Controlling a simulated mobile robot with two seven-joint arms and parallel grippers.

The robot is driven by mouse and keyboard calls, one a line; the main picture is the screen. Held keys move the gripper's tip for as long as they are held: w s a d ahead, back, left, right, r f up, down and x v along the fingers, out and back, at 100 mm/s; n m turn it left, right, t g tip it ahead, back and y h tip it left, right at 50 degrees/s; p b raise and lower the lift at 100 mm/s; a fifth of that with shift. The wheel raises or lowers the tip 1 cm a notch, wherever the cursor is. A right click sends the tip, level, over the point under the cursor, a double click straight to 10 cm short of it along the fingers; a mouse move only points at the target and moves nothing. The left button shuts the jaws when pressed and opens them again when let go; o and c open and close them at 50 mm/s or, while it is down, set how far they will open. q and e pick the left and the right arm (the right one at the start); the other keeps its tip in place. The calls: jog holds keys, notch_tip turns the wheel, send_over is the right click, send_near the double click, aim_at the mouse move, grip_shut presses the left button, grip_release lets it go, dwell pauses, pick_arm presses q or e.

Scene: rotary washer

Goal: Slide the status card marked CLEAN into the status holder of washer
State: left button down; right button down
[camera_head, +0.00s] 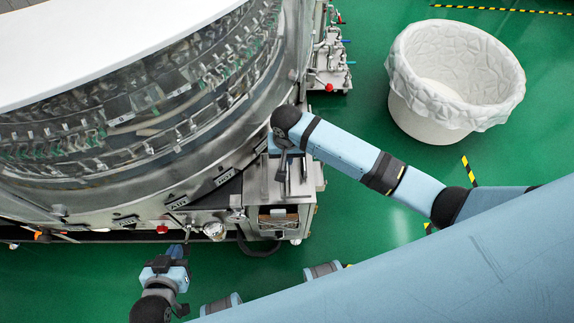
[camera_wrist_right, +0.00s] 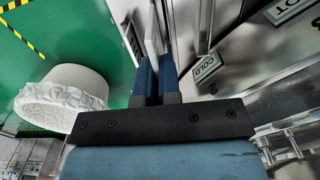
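My right gripper (camera_head: 283,168) is beside the washer (camera_head: 190,195), above a small steel box on its side. In the right wrist view its two blue fingers (camera_wrist_right: 156,80) are close together on a thin pale card (camera_wrist_right: 151,30), seen edge-on and sticking out past the fingertips. The card's lettering is not visible, so I cannot read CLEAN. I cannot make out the status holder for certain. My left gripper (camera_head: 178,252) is low in front of the washer, away from the card; its fingers are too small to tell open from shut.
Label plates (camera_wrist_right: 206,68) are on the steel wall right of the fingers. The steel box (camera_head: 278,217) stands against the washer. A white lined bin (camera_head: 440,110) is on the green floor at upper right. A pipe frame with valves (camera_head: 330,65) stands behind.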

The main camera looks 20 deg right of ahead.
notch_tip(320, 180, up, 8)
jog(key=shift+f, duration=0.1)
jog(key=shift+r+p, duration=0.4)
jog(key=shift+r, duration=0.35)
notch_tip(320, 180, up, 7)
jog(key=p, duration=0.9)
jog(key=shift+p, duration=0.35)
